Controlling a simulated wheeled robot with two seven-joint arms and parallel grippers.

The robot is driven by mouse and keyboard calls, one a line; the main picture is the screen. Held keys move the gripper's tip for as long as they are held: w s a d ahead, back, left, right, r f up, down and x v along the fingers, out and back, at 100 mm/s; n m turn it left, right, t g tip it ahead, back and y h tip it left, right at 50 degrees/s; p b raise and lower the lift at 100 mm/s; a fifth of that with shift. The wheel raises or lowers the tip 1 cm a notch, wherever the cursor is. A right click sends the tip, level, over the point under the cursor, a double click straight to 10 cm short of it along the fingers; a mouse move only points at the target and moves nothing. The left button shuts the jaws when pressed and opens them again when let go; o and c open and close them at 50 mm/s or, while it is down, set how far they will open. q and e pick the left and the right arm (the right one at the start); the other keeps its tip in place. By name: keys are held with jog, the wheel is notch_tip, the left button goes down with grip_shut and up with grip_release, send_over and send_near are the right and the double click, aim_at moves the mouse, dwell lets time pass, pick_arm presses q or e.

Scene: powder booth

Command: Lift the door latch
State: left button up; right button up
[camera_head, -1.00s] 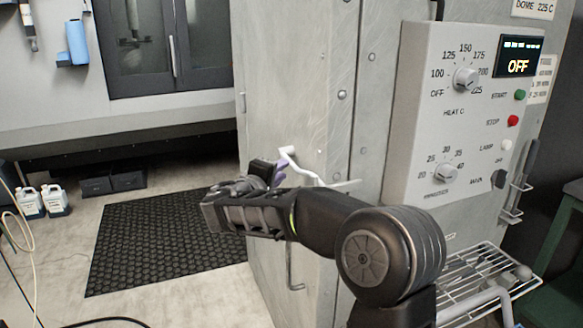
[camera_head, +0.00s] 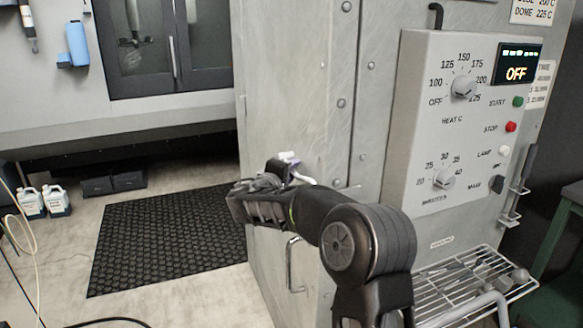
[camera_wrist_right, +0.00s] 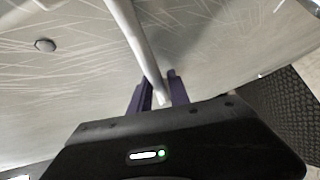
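The door latch is a pale bent bar on the grey metal door. In the head view its end (camera_head: 305,179) shows just past my right gripper (camera_head: 285,166), and my arm hides the rest. In the right wrist view the latch bar (camera_wrist_right: 137,40) runs down from the top, slightly tilted, between the two purple fingers of my right gripper (camera_wrist_right: 160,88). The fingers sit close on both sides of the bar and look shut on it. The grey door (camera_head: 295,80) fills the view behind the bar. My left gripper is in neither view.
A control panel (camera_head: 420,130) with knobs and a display reading OFF is right of the door. A wire rack (camera_head: 440,285) juts out below it. A second, U-shaped handle (camera_head: 289,265) is lower on the door. A black mat (camera_head: 165,235) covers floor on the left.

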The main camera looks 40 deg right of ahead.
jog(key=shift+c, duration=0.2)
grip_shut()
dwell(1.2)
